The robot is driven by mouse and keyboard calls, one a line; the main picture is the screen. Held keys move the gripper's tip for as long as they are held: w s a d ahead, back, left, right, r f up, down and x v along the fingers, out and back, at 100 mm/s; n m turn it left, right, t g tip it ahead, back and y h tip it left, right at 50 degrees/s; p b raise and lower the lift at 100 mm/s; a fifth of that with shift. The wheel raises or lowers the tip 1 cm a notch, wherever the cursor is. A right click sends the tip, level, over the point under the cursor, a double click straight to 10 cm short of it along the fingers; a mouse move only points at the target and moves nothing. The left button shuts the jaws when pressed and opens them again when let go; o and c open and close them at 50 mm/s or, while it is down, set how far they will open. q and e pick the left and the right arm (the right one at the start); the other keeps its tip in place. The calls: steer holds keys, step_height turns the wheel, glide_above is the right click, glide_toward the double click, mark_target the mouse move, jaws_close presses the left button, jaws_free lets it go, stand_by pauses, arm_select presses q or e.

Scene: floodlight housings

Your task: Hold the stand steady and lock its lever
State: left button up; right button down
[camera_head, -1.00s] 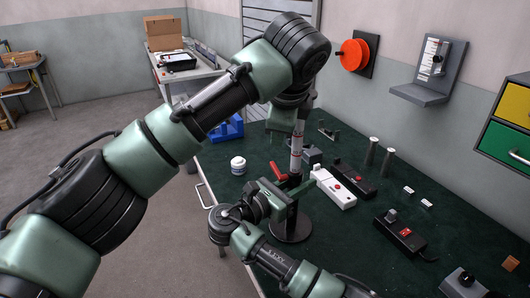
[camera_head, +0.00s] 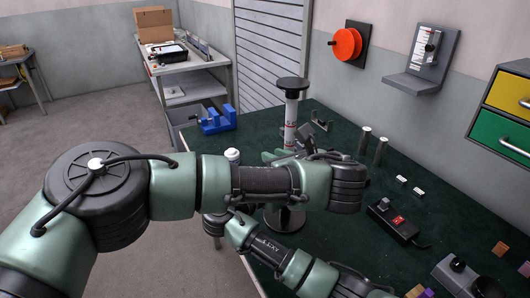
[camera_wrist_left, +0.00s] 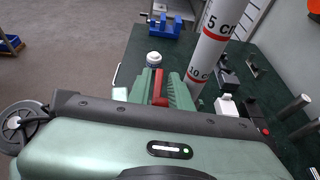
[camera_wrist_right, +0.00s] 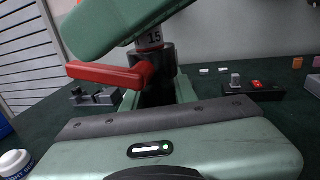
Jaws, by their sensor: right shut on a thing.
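The stand's post (camera_head: 291,115), white with red marks, rises upright from a round black base (camera_head: 285,219) and carries a dark round top plate (camera_head: 292,84). Its red lever (camera_wrist_right: 112,75) sticks out to the left of the black collar (camera_wrist_right: 157,75) in the right wrist view. My right gripper (camera_wrist_right: 157,98) is shut on the collar, low on the stand; my left arm mostly hides it in the head view. My left gripper (camera_wrist_left: 165,82) has its fingers apart, with the red lever (camera_wrist_left: 159,90) showing between them; contact is unclear.
A white jar (camera_head: 232,155) and a blue vise (camera_head: 217,121) stand left of the post. Two metal cylinders (camera_head: 372,146) and a black switch box (camera_head: 396,220) are to the right. My left forearm covers the bench's middle.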

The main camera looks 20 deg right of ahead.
arm_select(q)
steer(key=x, duration=0.6)
jaws_close()
